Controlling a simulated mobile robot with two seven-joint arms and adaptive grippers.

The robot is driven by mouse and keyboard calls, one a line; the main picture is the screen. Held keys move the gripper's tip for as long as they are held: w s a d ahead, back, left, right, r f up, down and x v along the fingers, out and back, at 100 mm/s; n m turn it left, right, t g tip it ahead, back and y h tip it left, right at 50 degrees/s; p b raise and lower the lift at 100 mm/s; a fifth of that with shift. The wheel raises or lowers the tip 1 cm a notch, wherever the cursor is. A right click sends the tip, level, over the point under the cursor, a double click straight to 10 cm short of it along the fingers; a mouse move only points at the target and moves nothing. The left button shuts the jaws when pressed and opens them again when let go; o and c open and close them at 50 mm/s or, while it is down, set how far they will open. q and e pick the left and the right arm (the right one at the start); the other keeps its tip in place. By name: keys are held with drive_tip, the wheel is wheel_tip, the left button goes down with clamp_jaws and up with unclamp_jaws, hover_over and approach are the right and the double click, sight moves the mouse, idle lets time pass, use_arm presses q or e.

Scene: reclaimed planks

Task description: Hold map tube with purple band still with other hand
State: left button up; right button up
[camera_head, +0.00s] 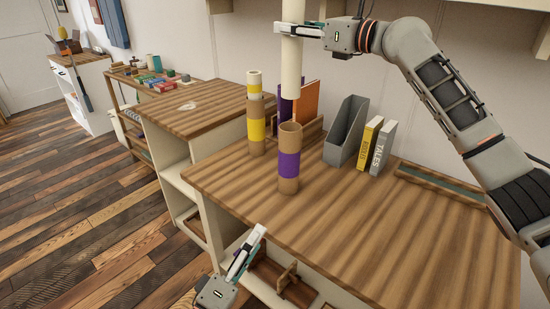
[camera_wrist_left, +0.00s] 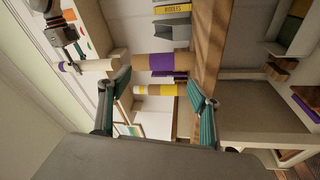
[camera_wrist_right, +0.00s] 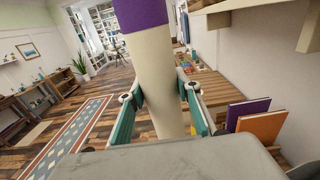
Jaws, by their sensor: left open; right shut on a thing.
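The brown map tube with the purple band (camera_head: 289,163) stands upright on the wooden tabletop; it also shows in the left wrist view (camera_wrist_left: 160,65). My right gripper (camera_head: 293,30) is shut on a long cream roll (camera_head: 291,62), held upright above the tube. In the right wrist view the roll (camera_wrist_right: 158,80) has a purple band near its top. My left gripper (camera_head: 254,241) is open and empty, low in front of the table edge. In the left wrist view the tube lies beyond its spread fingers (camera_wrist_left: 157,90).
A yellow-banded tube (camera_head: 256,135) with a roll in it stands left of the purple-banded one. A grey file holder (camera_head: 346,132) and the books (camera_head: 369,142) stand to the right. An orange book (camera_head: 306,100) is behind. The front tabletop is clear.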

use_arm(q)
drive_tip(key=w+d+r+n+t+y, duration=0.1)
drive_tip(key=w+r+n+t+y, duration=0.1)
drive_tip(key=w+r+n, duration=0.85)
drive_tip(key=n+g+y, duration=0.1)
drive_tip(key=n+g, duration=0.2)
drive_tip(key=n, duration=1)
approach(287, 147)
drive_tip(key=w, duration=0.2)
drive_tip(key=shift+m, duration=0.25)
drive_tip(key=x, duration=1.1)
drive_tip(key=shift+w+d, duration=0.15)
drive_tip(key=shift+d, duration=0.05)
drive_tip(key=c, duration=1.2)
drive_tip(key=shift+f, duration=0.1)
use_arm(e)
drive_tip(key=shift+f, duration=2)
